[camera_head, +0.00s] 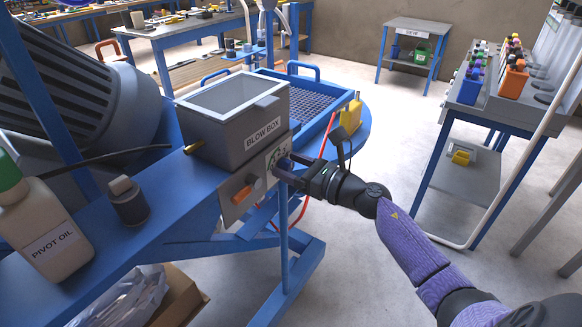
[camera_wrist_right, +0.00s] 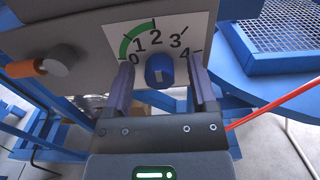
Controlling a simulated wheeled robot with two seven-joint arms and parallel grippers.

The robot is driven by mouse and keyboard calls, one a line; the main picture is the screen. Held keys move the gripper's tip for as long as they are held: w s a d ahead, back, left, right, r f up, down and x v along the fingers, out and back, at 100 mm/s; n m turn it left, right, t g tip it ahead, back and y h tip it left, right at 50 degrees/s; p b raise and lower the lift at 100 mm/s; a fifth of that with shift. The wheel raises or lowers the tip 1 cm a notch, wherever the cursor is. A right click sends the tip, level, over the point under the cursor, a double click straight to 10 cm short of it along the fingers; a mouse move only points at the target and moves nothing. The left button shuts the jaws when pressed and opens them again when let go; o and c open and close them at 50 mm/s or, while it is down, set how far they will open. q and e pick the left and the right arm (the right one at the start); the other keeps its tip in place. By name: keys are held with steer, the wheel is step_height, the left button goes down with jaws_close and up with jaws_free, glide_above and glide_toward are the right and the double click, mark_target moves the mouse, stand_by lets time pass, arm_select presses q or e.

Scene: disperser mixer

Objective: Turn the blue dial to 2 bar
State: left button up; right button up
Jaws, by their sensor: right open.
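The blue dial (camera_wrist_right: 159,70) sits on a pale panel with a scale from 0 to 4 (camera_wrist_right: 160,38). A green arc runs from about 0 to 2. A small pale mark shows on the dial's face, but I cannot tell which number it points to. My right gripper (camera_wrist_right: 161,64) is open, with one finger on each side of the dial and visible gaps between. In the head view my right gripper (camera_head: 286,170) is at the front panel (camera_head: 240,190) below the grey BLOW BOX (camera_head: 235,115), mostly hiding the dial. My left gripper is not in view.
An orange-handled valve (camera_wrist_right: 28,68) is left of the dial on the same panel. A blue mesh tray (camera_head: 310,98) and a yellow container (camera_head: 351,117) are behind. The PIVOT OIL bottle (camera_head: 45,228) stands at the left. A red hose (camera_wrist_right: 275,105) runs at the right.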

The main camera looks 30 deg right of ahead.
steer(key=shift+c, duration=0.3)
jaws_close()
